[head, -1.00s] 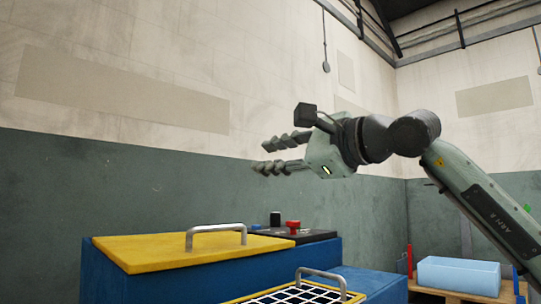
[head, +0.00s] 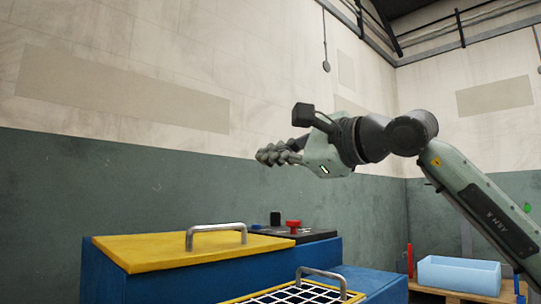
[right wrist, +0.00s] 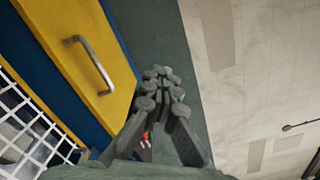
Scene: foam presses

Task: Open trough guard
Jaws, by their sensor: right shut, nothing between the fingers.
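A blue machine (head: 100,275) stands low in the head view. A flat yellow lid (head: 165,252) with a metal bar handle (head: 216,228) lies closed on its top. In front, at the bottom edge, is a white mesh guard (head: 300,294) in a yellow frame with its own metal handle (head: 322,272); its lower part is cut off. My right gripper (head: 268,156) is shut and empty, high above the yellow lid and apart from both handles. In the right wrist view the shut fingers (right wrist: 160,88) show beside the yellow lid (right wrist: 65,25), with the mesh (right wrist: 35,125) at far left.
A red button (head: 293,224) and a black knob (head: 275,218) stand on a dark panel behind the lid. A light blue bin (head: 458,275) sits on a wooden pallet (head: 440,291) at the right. The air around my right gripper is clear, with a wall behind.

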